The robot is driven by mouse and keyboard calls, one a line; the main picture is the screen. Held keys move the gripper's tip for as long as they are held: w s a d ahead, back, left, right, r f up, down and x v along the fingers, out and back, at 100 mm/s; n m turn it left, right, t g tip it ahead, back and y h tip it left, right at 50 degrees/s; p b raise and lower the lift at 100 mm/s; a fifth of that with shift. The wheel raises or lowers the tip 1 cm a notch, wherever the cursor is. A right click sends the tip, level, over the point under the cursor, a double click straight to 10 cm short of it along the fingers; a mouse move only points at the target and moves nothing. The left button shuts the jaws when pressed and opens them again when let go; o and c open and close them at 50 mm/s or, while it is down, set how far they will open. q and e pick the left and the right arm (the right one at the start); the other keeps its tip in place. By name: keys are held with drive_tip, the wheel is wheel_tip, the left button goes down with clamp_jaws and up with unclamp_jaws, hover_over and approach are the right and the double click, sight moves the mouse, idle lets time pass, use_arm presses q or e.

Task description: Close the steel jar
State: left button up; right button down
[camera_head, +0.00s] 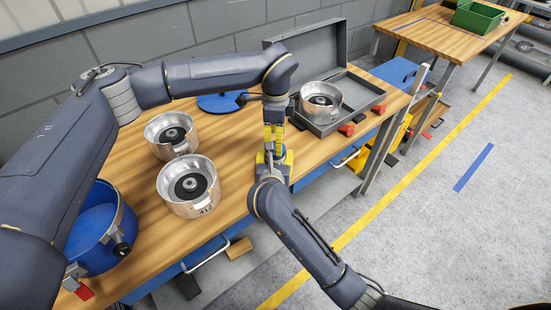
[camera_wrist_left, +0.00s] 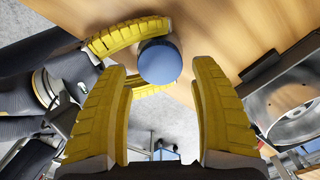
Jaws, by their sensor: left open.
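A round blue top (camera_wrist_left: 160,60), seen end-on in the left wrist view, appears to be the lid of the jar. The jar's steel body is hidden below it, and the grippers cover the jar in the head view. My right gripper (camera_head: 273,160) has its yellow fingers on both sides of it, close against it. My left gripper (camera_head: 273,134) is above, pointing down, its two fingers open. The blue top shows between and beyond the left fingertips, apparently apart from them.
Two steel housings (camera_head: 171,136) (camera_head: 188,187) with black discs stand on the wooden table (camera_head: 130,178). A blue disc (camera_head: 222,102) lies behind. An open grey case (camera_head: 365,93) holds another housing (camera_head: 321,101). A blue pot (camera_head: 97,228) stands at left, partly behind my left arm.

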use_arm(q)
drive_tip(key=shift+f, duration=1.75)
drive_tip(key=shift+c, duration=0.4)
drive_tip(key=c, duration=1.1)
drive_tip(key=o, duration=1.3)
drive_tip(key=shift+r, duration=2.25)
